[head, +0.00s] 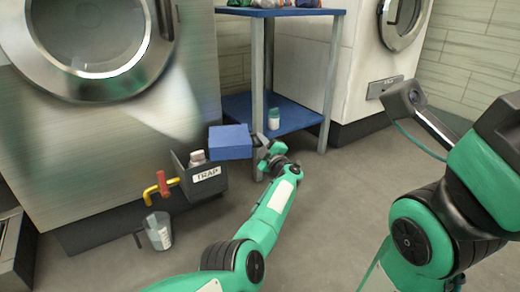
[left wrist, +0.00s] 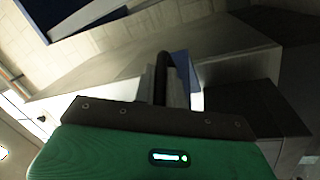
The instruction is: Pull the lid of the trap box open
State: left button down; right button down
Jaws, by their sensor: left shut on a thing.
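The trap box (head: 208,188) is a dark box with a white TRAP label, low on the front of the left machine. Its blue lid (head: 230,142) stands off the box's right end, and the box's top left part is uncovered. My left gripper (head: 262,143) is at the right edge of the lid, shut on what looks like the lid's handle. The fingers are small and partly hidden in the head view. In the left wrist view a dark bar (left wrist: 162,78) stands at the fingers, with a blue patch behind it. My right arm shows at right, but its gripper does not.
A whitish item (head: 197,157) shows in the box opening. A red and yellow valve (head: 161,187) and a clear cup (head: 158,231) are left of the box. A blue shelf table (head: 239,106) with a small bottle (head: 274,119) stands behind my left gripper. Floor to the right is clear.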

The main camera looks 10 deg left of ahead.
pick_arm(q)
jog(key=shift+w, duration=0.35)
jog(key=c, duration=1.5)
grip_release()
jog(key=shift+o, duration=0.2)
